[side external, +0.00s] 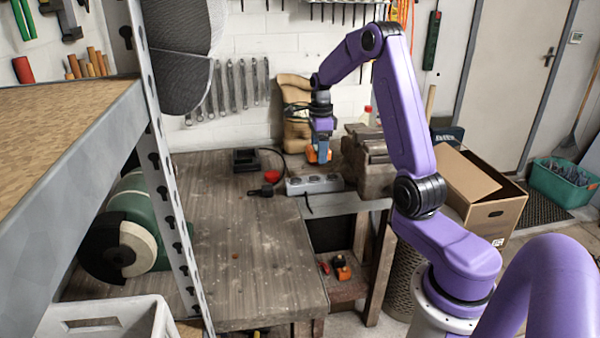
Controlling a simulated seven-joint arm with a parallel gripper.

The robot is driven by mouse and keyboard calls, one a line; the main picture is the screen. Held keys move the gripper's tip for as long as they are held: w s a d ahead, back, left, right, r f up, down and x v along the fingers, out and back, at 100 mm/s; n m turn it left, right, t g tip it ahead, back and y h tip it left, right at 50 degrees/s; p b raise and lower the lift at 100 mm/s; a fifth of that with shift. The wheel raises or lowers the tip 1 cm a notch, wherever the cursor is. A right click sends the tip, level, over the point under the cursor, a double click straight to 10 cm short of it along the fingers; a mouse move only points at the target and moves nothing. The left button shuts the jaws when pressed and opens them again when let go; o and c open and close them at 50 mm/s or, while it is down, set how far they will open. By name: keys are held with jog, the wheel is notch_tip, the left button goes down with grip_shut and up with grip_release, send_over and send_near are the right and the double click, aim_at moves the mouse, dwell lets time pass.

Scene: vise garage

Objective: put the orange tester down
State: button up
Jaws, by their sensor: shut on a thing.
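The orange tester (312,156) is at the far right part of the wooden workbench (240,215), small in the side external view. My gripper (319,142) points down over it and is shut on it. The tester looks close above or behind the power strip; I cannot tell whether it touches the bench. The gripper's fingers are too small to make out clearly.
A grey power strip (314,184) lies at the bench's right edge. A vise (368,160) stands right of my gripper. A black charger (246,160) and a red object (272,176) lie to the left. The bench's middle and front are clear.

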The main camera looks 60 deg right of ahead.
jog(key=w+d+f, duration=0.2)
jog(key=w, duration=0.1)
jog(key=w+d+f, duration=0.2)
jog(key=w+f, duration=0.1)
jog(key=w, duration=0.1)
jog(key=w+d+f, duration=0.2)
jog(key=w+f, duration=0.1)
jog(key=shift+w+f, duration=0.2)
jog(key=shift+w, duration=0.05)
jog(key=shift+w+d+f, duration=0.25)
jog(key=shift+w+f, duration=0.15)
jog(key=shift+f, duration=1.75)
jog(key=shift+f, duration=0.1)
jog(key=o, duration=1.5)
jog(key=shift+o, duration=0.2)
